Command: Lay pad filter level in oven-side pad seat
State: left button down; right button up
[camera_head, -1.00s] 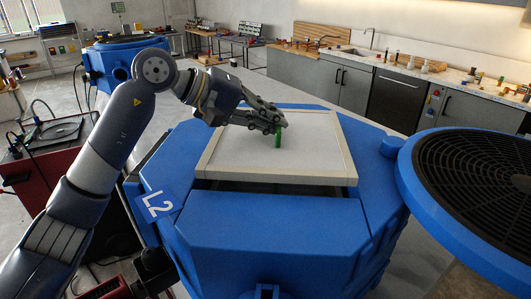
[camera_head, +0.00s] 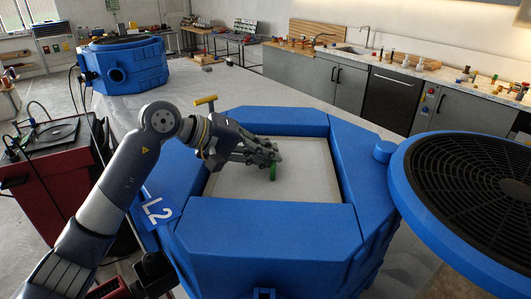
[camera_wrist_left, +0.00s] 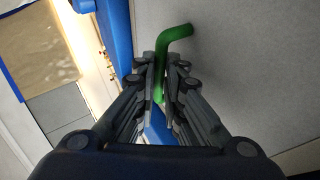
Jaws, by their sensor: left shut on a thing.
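The pad filter (camera_head: 310,178) is a pale grey square panel with a green bent handle (camera_head: 273,174). In the head view it lies inside the square opening of the blue unit marked L2 (camera_head: 275,222), with its surface below the blue rim. It looks roughly level; whether it touches the seat's bottom is hidden by the near rim. My left gripper (camera_head: 272,155) is shut on the green handle, above the panel. The left wrist view shows the fingers (camera_wrist_left: 162,75) closed around the handle (camera_wrist_left: 172,38). My right gripper is not in view.
A round blue lid with a black grille (camera_head: 475,185) stands at the right, close to the unit. A yellow T-shaped handle (camera_head: 206,101) stands up behind my left wrist. A red cabinet (camera_head: 60,170) is at the left. Another blue unit (camera_head: 125,68) stands farther back.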

pick_arm(q)
jog(key=shift+f+b, duration=0.3)
jog(key=shift+b, duration=0.1)
jog(key=c, duration=1.7)
grip_release()
jog(key=shift+r+p, duration=0.4)
jog(key=shift+p, duration=0.2)
jog(key=b+v, duration=0.4)
jog(key=v, duration=0.7)
jog(key=shift+a+f, duration=0.1)
jog(key=shift+f, duration=0.05)
jog(key=shift+s+a+r, duration=0.15)
jog(key=shift+a+r, duration=0.15)
jog(key=shift+r, duration=0.05)
